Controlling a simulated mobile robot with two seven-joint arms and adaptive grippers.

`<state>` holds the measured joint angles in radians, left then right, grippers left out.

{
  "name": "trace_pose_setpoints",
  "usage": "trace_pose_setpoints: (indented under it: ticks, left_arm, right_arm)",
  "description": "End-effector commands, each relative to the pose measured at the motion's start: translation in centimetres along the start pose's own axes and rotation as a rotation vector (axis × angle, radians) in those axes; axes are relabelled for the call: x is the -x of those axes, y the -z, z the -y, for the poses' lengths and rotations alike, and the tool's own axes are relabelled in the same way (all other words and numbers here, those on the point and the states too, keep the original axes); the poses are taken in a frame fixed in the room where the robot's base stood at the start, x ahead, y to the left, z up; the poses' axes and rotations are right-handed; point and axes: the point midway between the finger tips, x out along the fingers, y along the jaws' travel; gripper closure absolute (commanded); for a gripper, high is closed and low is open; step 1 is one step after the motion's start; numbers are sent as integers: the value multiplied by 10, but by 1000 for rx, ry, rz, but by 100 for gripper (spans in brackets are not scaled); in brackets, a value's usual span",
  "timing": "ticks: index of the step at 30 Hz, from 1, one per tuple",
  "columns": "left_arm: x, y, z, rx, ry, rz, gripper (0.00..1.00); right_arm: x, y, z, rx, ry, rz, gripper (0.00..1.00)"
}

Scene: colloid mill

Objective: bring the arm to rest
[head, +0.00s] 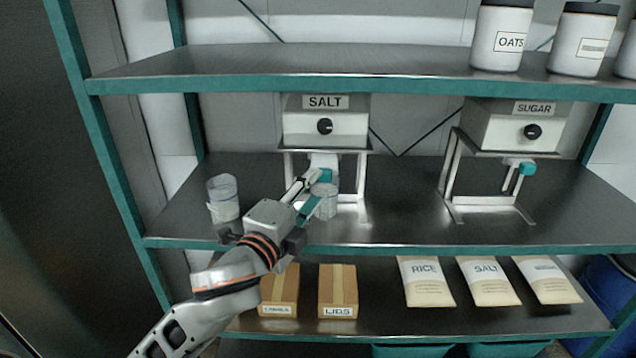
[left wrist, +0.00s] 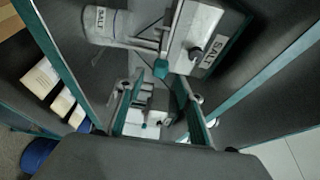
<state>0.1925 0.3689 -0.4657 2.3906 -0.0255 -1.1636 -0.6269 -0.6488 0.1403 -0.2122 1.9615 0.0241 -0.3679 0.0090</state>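My left gripper (head: 317,191) reaches in from the left to the salt dispenser (head: 325,125) on the middle shelf. Its two teal-padded fingers are spread with nothing between them; they also show apart in the left wrist view (left wrist: 158,92). My right gripper is in neither view.
Another clear cup (head: 222,200) stands left of my arm. The sugar dispenser (head: 515,128) stands at the right, with bare shelf between. White jars (head: 500,40) are above. Boxes (head: 338,288) and bags (head: 427,282) lie below. Shelf edges (head: 420,250) run close under my wrist.

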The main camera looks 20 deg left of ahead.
Motion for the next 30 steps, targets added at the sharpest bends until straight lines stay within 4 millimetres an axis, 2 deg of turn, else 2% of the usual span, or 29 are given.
trace_pose_setpoints:
  ticks: [4,16,19,20,23,26,27,30]
  left_arm:
    - [8,0,0,0,0,0,64]
    - [8,0,0,0,0,0,64]
    - [7,0,-10,24,-16,-3,64]
    - [7,1,-17,42,-28,-6,64]
    - [8,3,-60,149,-93,-16,64]
    - [16,8,-123,323,-187,-19,64]
    - [22,9,-151,401,-226,-16,64]
    - [44,12,-217,597,-318,10,64]
  right_arm:
    - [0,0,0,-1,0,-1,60]
    - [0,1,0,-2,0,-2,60]
    - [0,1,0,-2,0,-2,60]
    - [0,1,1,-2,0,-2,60]
    - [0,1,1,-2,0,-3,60]
    - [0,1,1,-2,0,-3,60]
    - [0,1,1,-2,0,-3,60]
    - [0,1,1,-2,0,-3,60]
